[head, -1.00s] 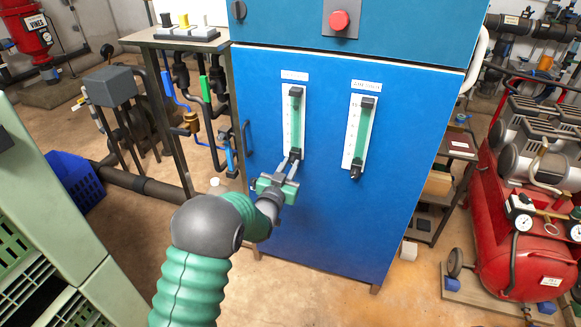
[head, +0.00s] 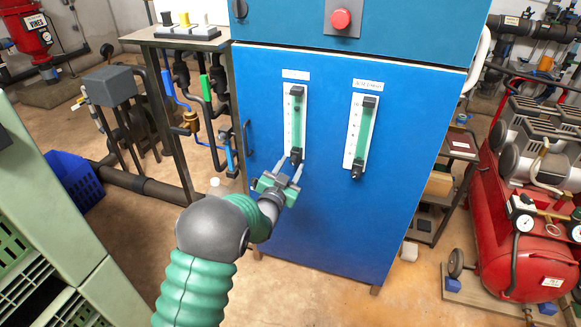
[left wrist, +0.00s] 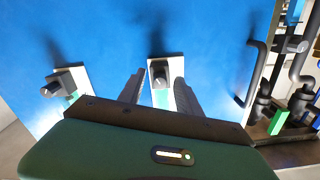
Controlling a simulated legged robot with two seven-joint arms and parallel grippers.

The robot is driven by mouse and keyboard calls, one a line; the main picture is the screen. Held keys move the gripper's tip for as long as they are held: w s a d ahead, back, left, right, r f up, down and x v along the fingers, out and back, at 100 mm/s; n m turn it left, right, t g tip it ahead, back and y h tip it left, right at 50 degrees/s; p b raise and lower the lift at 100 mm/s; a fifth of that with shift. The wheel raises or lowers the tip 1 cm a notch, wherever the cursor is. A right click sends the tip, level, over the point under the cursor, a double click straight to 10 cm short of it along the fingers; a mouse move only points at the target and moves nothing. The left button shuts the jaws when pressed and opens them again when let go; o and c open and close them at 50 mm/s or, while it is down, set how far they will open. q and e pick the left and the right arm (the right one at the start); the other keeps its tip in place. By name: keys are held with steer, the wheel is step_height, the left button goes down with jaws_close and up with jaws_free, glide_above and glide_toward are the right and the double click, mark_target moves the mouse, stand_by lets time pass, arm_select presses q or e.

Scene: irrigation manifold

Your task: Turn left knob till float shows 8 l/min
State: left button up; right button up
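The left flowmeter (head: 295,120) is a white scale plate with a green tube on the blue cabinet. Its dark knob (head: 296,157) is at the lower end. The float and scale figures are too small to read. My left gripper (head: 291,167) is open just below and in front of this knob, fingers spread to either side. In the left wrist view, the knob (left wrist: 159,75) shows between the two separated fingers, with gaps beside it. The right flowmeter (head: 360,130), with its own knob (head: 356,173), stands beside it. My right gripper is not in view.
The blue cabinet (head: 330,230) carries a red button (head: 341,19) above the meters and a handle (head: 247,138) at its left edge. A pipe stand (head: 185,45) is to the left, and a red compressor (head: 505,230) to the right. The cabinet front below the meters is clear.

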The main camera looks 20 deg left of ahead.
arm_select(q)
steer(key=shift+r, duration=0.1)
steer(key=shift+s, duration=0.25)
steer(key=s+p, duration=0.2)
steer(key=s, duration=1.4)
steer(key=shift+s+a+p, duration=0.2)
steer(key=shift+a+p, duration=0.05)
steer(key=shift+p, duration=0.15)
